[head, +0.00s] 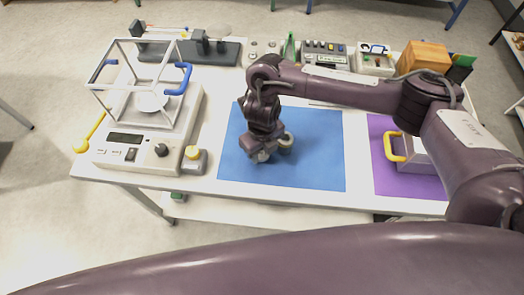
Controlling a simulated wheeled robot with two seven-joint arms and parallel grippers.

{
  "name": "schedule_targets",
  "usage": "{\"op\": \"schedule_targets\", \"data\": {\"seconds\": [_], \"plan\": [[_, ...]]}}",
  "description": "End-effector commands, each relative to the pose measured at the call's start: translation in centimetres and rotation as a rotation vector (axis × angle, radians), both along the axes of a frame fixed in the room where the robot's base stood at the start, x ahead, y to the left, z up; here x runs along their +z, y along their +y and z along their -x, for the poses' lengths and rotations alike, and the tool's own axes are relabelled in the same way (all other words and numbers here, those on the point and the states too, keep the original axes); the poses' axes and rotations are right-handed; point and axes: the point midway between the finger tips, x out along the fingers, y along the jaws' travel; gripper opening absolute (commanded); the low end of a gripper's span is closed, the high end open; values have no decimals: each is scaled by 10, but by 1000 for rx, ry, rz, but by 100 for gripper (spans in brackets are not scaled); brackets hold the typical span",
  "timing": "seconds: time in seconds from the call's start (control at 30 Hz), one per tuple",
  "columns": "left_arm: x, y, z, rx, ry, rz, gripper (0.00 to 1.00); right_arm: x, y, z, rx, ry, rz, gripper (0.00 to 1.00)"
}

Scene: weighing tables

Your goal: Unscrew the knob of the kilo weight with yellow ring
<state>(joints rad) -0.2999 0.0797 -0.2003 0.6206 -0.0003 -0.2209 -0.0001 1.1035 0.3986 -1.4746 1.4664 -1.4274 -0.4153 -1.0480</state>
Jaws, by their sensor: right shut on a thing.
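My right gripper (262,152) points down over the blue mat (316,166). It is shut on a small pale metal piece (262,157), mostly hidden by the fingers. I cannot tell whether that piece is the knob of the kilo weight. A round grey-beige metal thing (287,140), which looks like a weight, stands on the mat just right of the gripper. No yellow ring can be made out on either. My left gripper is not in view.
A balance (150,160) with an open frame stands at left, beside a grey block with a yellow top (193,153). A grey case with a yellow handle (394,146) sits on the purple mat (420,186). Boxes and a wooden block (424,56) line the back. The blue mat's right part is clear.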

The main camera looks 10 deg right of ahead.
Motion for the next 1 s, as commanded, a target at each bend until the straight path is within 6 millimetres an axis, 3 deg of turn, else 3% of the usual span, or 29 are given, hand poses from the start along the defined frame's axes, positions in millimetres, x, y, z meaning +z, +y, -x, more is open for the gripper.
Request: {"op": "schedule_targets", "data": {"seconds": [0.4,0.43,0.5,0.83,1.0], "plan": [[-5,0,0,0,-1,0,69,-11,0,0,0,-1,0,11],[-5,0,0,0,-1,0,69,-11,0,0,0,-1,0,39],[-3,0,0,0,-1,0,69,-10,0,0,0,-1,0,47],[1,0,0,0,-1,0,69,-6,0,0,0,-1,0,47],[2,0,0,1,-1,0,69,18,0,-2,2,-6,-2,47]]}}
